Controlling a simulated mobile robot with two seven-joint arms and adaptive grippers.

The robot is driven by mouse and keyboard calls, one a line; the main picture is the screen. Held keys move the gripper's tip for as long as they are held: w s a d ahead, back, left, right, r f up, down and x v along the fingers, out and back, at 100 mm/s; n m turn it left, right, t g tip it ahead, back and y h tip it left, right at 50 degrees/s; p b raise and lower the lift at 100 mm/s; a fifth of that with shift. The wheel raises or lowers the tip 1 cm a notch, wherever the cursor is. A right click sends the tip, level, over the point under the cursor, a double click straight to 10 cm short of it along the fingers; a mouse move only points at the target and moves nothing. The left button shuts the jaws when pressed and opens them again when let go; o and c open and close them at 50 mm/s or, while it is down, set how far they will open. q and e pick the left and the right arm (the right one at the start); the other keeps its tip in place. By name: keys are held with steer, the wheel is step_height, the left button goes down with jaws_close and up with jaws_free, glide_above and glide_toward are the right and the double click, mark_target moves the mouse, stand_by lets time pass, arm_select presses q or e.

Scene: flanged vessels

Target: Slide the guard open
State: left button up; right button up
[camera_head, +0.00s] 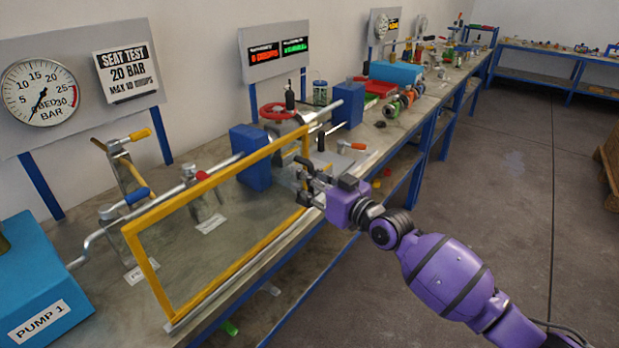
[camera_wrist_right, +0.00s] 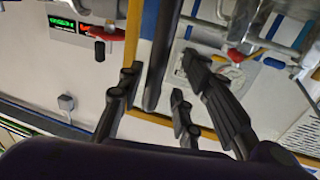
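The guard (camera_head: 152,268) is a clear panel in a yellow frame, standing upright along the front of the bench in the head view. Its yellow frame (camera_wrist_right: 134,28) also shows in the right wrist view. My right gripper (camera_head: 305,182) is at the frame's right end. In the right wrist view, the fingers of my right gripper (camera_wrist_right: 153,90) are spread apart. A dark upright bar (camera_wrist_right: 160,50), apparently the guard's handle, reaches down between them, with gaps on both sides. I cannot tell whether any finger touches it. My left gripper is out of view.
Behind the guard are a pipe with blue and orange valve levers and blue blocks (camera_head: 250,158). A red handwheel (camera_head: 278,111) stands behind. A blue pump box (camera_head: 40,285) is at the left. An orange-handled tool (camera_head: 350,146) lies right of the guard.

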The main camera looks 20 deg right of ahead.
steer(key=shift+d, duration=0.15)
steer(key=v, duration=1.2)
